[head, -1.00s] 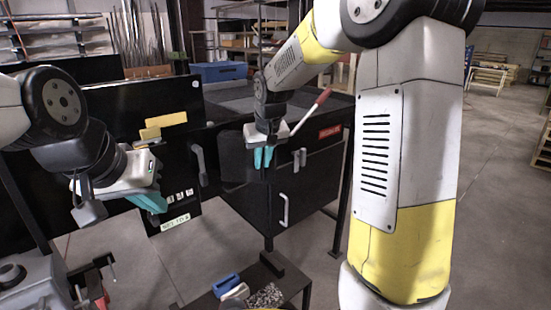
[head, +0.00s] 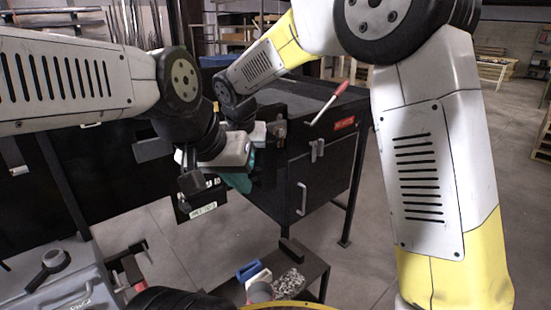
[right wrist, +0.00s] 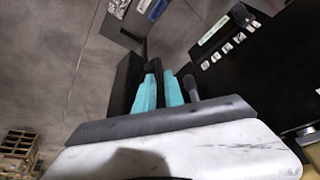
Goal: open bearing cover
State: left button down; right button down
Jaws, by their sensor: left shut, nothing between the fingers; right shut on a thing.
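My right gripper (right wrist: 160,90) has its two teal fingers closed on a dark handle (right wrist: 152,66). The handle stands beside a black block-like part (right wrist: 125,82), which may be the bearing cover; I cannot tell for sure. In the head view my left arm hides the right fingers and most of this part. My left gripper (head: 239,181) is shut and empty, its teal fingers in front of the black machine housing, close to the right hand in the picture. I cannot tell whether the two touch.
A black cabinet (head: 308,182) with a pale door handle stands right of the grippers, with a red-gripped lever (head: 332,103) above it. A low dark table (head: 312,268) holds small parts, including a blue one (head: 249,271). A labelled button panel (right wrist: 222,45) is near the right gripper. Floor at right is open.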

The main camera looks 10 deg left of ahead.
jog(key=shift+w+a+r+m+h, duration=0.15)
jog(key=shift+a+m, duration=0.3)
jog(key=shift+a, duration=0.05)
jog(key=shift+w+a+r+m+h, duration=0.15)
jog(key=shift+a+m, duration=0.3)
jog(key=c, duration=1.5)
grip_release()
jog(key=v, duration=0.7)
jog(key=shift+s+r, duration=0.15)
jog(key=shift+s, duration=0.2)
